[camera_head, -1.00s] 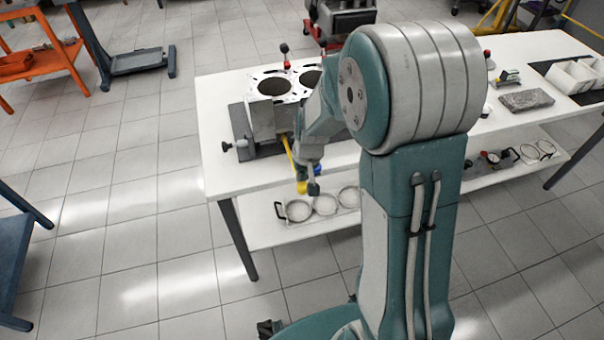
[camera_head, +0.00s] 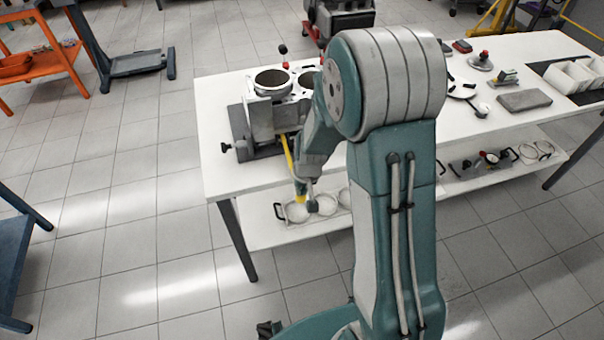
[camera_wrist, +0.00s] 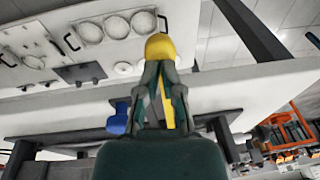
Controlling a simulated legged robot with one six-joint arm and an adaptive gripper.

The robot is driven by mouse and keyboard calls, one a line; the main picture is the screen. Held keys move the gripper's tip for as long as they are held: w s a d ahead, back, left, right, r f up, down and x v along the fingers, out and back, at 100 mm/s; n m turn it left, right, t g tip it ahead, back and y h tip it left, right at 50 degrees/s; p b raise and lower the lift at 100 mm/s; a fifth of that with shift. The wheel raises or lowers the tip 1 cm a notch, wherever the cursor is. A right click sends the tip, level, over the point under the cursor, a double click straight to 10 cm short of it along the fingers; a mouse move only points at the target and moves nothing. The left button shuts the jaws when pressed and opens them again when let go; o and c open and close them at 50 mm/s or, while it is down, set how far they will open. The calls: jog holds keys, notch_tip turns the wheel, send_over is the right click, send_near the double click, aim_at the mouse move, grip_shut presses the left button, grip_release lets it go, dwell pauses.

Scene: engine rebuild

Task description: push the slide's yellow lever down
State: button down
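The yellow lever (camera_head: 289,153) slopes down past the bench's front edge from the dark fixture (camera_head: 240,140) under the engine block (camera_head: 261,120). In the wrist view, its round yellow knob (camera_wrist: 160,47) is just beyond my fingertips, and its shaft (camera_wrist: 167,108) shows in the gap between my fingers. My gripper (camera_head: 312,198) is at the lever's lower end, pointing down. In the wrist view, my gripper's fingertips (camera_wrist: 160,68) are together against or very near the lever below the knob; exact contact is hidden. A blue knob (camera_wrist: 118,120) is left of the fingers.
A raised metal sleeve (camera_head: 272,80) stands in the block's left bore. The white bench (camera_head: 222,176) has a lower shelf with several rings (camera_head: 297,212) close to my gripper. A grey slab (camera_head: 525,100) and white bins (camera_head: 575,76) are at right. Floor in front is clear.

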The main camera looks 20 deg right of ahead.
jog(key=s+d+r, duration=0.1)
jog(key=s+r, duration=0.2)
jog(key=r, duration=0.9)
jog(key=shift+r, duration=0.25)
jog(key=s+a+r+t+h, duration=0.1)
jog(key=s+r+t, duration=0.2)
jog(key=s+r, duration=1.2)
jog(key=shift+s+n+t, duration=0.4)
jog(key=shift+s, duration=0.45)
dwell(0.5)
